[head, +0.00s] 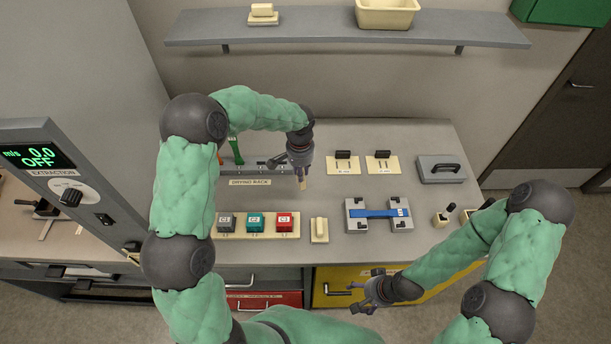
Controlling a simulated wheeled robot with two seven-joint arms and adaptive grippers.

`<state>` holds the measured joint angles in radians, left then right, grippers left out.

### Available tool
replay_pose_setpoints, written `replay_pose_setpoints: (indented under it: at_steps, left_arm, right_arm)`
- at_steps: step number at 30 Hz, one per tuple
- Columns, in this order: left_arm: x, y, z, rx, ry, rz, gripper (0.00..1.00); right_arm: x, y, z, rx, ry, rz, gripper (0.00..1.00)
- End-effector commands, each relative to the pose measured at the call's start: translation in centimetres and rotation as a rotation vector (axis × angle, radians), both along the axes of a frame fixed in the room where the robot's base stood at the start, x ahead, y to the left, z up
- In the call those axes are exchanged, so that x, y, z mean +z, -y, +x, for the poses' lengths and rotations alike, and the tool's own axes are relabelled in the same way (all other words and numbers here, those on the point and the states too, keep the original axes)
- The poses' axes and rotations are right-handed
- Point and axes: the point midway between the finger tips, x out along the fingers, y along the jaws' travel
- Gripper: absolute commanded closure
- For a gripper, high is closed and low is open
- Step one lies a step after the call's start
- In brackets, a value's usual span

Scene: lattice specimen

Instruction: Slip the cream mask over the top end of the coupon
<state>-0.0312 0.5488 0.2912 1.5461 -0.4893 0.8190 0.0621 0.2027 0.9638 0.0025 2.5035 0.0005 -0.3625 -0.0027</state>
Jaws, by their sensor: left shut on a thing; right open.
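My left gripper (301,172) is above the bench, just right of the drying rack label. It is shut on a small cream piece (302,184), which looks like the cream mask and points downward. A flat blue strip (374,213) with a pale marked right end lies across two grey blocks (357,223); it may be the coupon, but I cannot tell for sure. The held cream piece is apart from the strip, up and to its left. My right gripper (368,292) is open and empty in front of the bench, near the yellow drawer.
The drying rack (255,170) holds a green and an orange item, partly behind my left arm. A tray with grey, teal and red boxes (254,222) and a cream block (319,230) stand near the front edge. Cream plates (343,164) and a grey handled case (441,169) are behind.

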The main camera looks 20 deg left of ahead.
Motion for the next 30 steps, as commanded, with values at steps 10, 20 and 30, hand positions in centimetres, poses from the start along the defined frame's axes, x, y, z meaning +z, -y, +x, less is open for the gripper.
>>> replay_pose_setpoints:
  at_steps: [10, 20, 30]
  left_arm:
    - [-4.3, 0.3, 3.3, -0.001, -0.003, 0.001, 0.9]
    - [-6.2, 0.4, 4.1, 0.0, -0.007, 0.001, 0.9]
    - [-8.3, 0.4, 4.2, 0.0, -0.002, 0.001, 0.9]
  right_arm:
    - [0.1, 0.0, 0.0, 0.0, 0.0, 0.0, 0.21]
    - [0.2, 0.0, 0.0, 0.0, 0.0, 0.0, 0.21]
    - [0.4, 0.0, 0.0, 0.0, 0.0, 0.0, 0.21]
